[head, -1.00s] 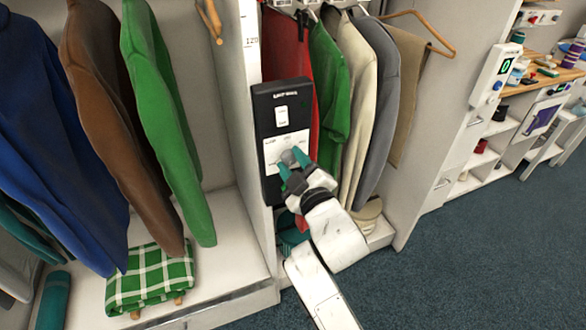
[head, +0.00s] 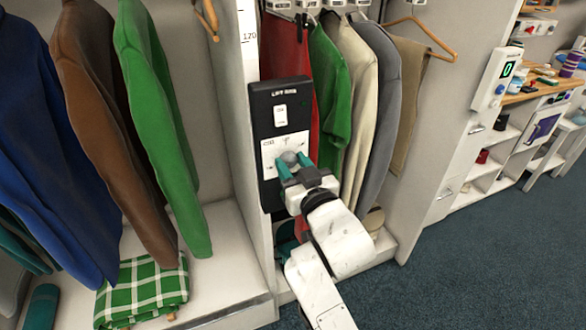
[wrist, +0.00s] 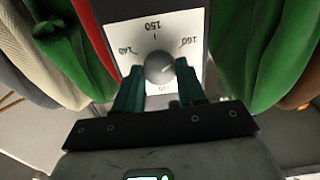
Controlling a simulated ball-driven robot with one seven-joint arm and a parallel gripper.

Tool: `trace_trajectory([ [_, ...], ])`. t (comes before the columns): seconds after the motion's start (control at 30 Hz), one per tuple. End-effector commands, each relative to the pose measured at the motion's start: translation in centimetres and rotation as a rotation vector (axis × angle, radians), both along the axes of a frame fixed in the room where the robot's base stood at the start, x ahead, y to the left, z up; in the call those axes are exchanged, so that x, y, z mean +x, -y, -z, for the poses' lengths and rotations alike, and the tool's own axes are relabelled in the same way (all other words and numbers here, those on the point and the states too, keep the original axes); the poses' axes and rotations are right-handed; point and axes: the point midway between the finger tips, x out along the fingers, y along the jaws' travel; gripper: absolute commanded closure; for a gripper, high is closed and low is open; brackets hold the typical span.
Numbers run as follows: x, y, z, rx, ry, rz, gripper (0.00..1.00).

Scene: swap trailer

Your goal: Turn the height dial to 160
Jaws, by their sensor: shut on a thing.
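The height dial is a round grey knob (head: 289,157) on a white plate of a black control panel (head: 267,200). In the wrist view the knob (wrist: 159,67) shows closer, with 140, 150 and 160 printed upside down around it. A faint pale mark on the knob seems to lean up and right, toward the 160 side, but it is too small to read exactly. My gripper (head: 294,168) is shut on the knob, with one teal finger on each side. In the wrist view my gripper (wrist: 159,84) hides part of the plate's lower edge.
A white switch (head: 280,115) sits above the dial. A white post with a height scale (head: 248,45) stands left of the panel. Hanging clothes, such as a green jacket (head: 165,130) and a grey jacket (head: 380,110), flank it. Carpet (head: 480,260) is clear at lower right.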

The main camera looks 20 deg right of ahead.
Motion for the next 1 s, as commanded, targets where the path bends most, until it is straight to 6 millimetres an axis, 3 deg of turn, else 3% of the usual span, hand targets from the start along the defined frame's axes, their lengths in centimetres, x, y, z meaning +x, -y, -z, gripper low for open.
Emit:
trace_trajectory([
  [0.6,-0.02,0.05,0.48,0.043,-0.011,0.001,0.91],
  [0.63,-0.02,0.05,0.48,0.043,-0.011,0.001,0.58],
  [0.87,-0.01,0.03,0.27,0.042,-0.006,0.000,0.36],
  [1.0,-0.01,0.01,0.17,0.041,-0.004,0.000,0.35],
])
